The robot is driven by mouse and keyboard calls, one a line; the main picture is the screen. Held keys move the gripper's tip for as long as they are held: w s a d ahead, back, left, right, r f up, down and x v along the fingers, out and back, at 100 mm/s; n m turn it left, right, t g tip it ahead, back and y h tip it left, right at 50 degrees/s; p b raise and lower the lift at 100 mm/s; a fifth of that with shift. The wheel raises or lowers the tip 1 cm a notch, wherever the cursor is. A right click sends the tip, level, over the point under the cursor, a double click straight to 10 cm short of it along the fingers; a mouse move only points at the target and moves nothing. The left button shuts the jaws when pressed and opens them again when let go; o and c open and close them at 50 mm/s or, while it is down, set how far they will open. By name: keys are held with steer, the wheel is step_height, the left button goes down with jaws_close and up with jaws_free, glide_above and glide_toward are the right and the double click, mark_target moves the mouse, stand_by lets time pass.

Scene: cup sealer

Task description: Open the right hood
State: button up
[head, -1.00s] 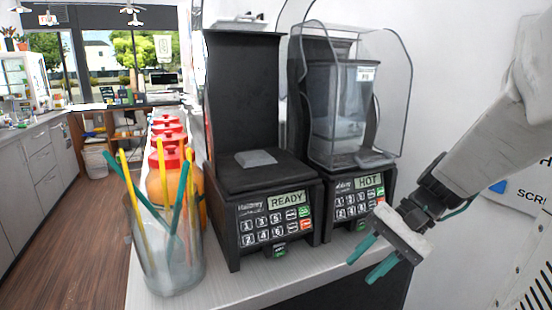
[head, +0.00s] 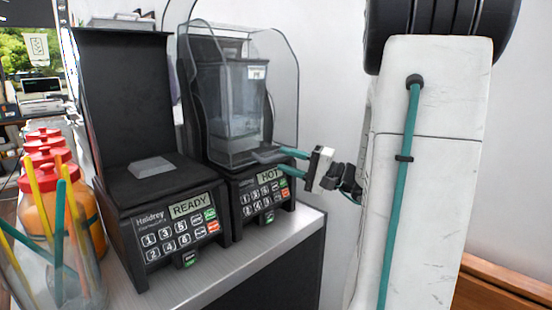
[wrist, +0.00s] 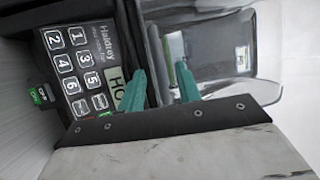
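The right hood (head: 286,85) is a clear, smoke-tinted cover. It is down over the right machine (head: 240,185), whose display reads HOT, and a clear container (head: 243,100) stands inside it. My gripper (head: 281,159) has teal fingers and reaches in from the right at the hood's lower front edge. In the wrist view the fingers (wrist: 160,80) are apart, with the keypad on the left and the clear hood (wrist: 215,30) on the right. The gripper is open. Whether a finger touches the hood's edge, I cannot tell.
The left machine (head: 165,205), reading READY, stands close beside the right one, with its black upright panel (head: 125,100) raised. Red-lidded jars (head: 40,175) and a glass of coloured sticks (head: 60,270) are at the left. The counter (head: 285,238) is clear in front of the right machine.

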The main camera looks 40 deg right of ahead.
mark_target(279, 158)
steer(key=shift+x, duration=1.9)
jaws_close()
